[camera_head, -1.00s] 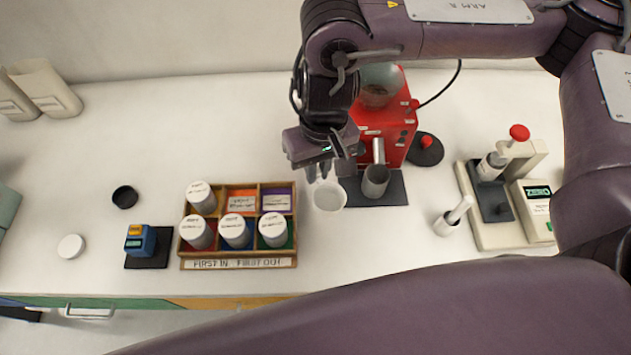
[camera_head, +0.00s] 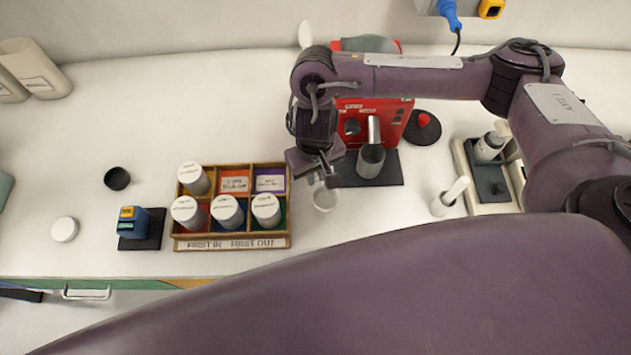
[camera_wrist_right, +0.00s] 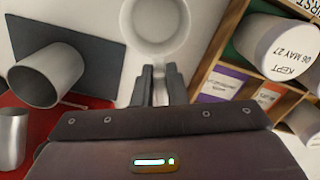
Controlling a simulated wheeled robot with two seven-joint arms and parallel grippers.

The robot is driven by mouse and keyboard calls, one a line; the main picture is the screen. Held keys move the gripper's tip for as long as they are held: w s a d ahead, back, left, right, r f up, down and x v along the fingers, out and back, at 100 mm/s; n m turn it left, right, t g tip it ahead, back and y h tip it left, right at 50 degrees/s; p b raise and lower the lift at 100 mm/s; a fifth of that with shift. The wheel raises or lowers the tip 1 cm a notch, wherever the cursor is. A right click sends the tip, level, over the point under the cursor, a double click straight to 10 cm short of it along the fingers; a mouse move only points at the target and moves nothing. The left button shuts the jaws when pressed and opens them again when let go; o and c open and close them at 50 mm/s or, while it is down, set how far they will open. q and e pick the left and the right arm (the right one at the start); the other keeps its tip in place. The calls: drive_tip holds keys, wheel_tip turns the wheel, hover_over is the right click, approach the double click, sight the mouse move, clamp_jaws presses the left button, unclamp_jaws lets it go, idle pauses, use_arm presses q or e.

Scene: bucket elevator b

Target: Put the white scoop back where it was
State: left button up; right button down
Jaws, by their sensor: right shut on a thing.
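The white scoop (camera_head: 325,198) is a round cup with a straight handle. It is between the sorting rack and the red machine's dark base, beside the rack's right end. In the right wrist view the scoop (camera_wrist_right: 160,27) shows its open cup, with the handle running down between the fingers. My right gripper (camera_head: 324,178) is shut on that handle; its fingers also show in the wrist view (camera_wrist_right: 158,85). I cannot tell whether the cup touches the counter. My left gripper is not in view.
The wooden rack (camera_head: 231,242) with white-lidded jars stands left of the scoop. A metal cup (camera_head: 371,162) stands on the dark base of the red machine (camera_head: 400,115). A white cup with a pestle-like handle (camera_head: 448,198) stands right. The counter front of the scoop is clear.

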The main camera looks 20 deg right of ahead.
sight(316, 183)
wheel_tip(316, 183, down, 4)
drive_tip(key=shift+r+b, duration=0.2)
drive_tip(key=shift+b, duration=0.4)
drive_tip(key=shift+f, duration=0.3)
drive_tip(key=c, duration=1.5)
unclamp_jaws()
drive_tip(key=shift+o, duration=0.2)
wheel_tip(316, 183, up, 11)
drive_tip(key=shift+w+f+p, duration=0.15)
drive_tip(key=shift+f+p, duration=0.05)
drive_tip(key=shift+p, duration=0.95)
drive_tip(key=shift+r, duration=0.8)
